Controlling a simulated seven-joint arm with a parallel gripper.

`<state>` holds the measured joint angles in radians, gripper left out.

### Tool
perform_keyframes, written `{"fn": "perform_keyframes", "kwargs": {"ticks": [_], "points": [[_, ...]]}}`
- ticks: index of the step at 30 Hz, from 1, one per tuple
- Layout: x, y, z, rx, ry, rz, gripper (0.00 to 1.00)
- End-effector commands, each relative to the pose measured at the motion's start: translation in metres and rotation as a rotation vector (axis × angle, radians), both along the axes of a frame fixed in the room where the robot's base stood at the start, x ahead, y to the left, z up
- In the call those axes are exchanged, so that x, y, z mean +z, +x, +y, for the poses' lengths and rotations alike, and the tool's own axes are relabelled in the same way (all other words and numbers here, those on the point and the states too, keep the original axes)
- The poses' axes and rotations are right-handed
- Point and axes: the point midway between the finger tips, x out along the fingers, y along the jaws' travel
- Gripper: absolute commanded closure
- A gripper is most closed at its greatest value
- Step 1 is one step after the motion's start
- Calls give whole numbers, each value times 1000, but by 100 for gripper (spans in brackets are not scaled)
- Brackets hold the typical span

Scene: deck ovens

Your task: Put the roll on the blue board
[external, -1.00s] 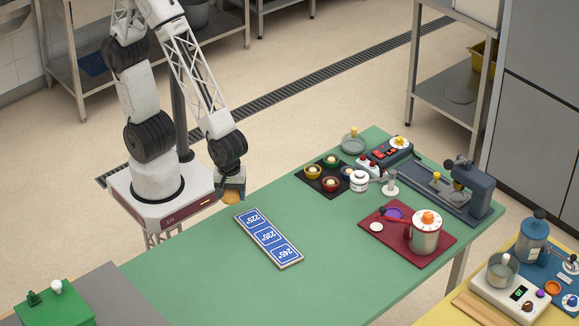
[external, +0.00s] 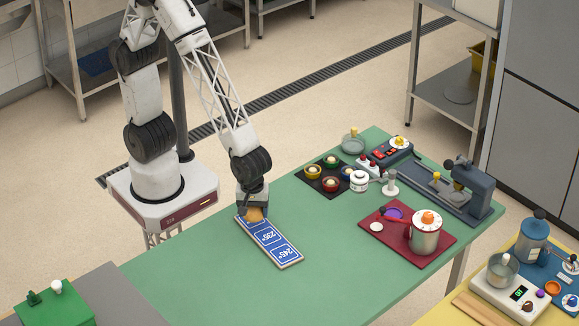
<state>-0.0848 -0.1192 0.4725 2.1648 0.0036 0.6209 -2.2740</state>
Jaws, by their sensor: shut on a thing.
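The blue board (external: 277,248) lies flat on the green table, with white numbers on its panels. My gripper (external: 254,211) is over the board's far left end and hides the top panel. It is shut on the roll (external: 256,215), a small tan-brown piece showing below the jaws. I cannot tell whether the roll touches the board or hangs just above it.
The green table (external: 200,275) is clear around the board. To the right are a dark tray (external: 324,183) with several small colored bowls and a red mat (external: 378,232) with a metal pot (external: 425,236). A green box (external: 58,305) stands at the lower left.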

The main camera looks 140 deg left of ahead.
Motion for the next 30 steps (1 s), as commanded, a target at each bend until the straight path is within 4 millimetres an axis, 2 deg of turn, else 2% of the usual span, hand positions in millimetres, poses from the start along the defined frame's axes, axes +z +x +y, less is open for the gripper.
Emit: {"fn": "perform_keyframes", "kwargs": {"ticks": [9,13,18,30], "points": [[-4,43,4,0,0,1,55],[-5,54,4,0,0,1,55],[-5,60,5,0,0,0,55],[-10,60,5,0,0,1,55]]}}
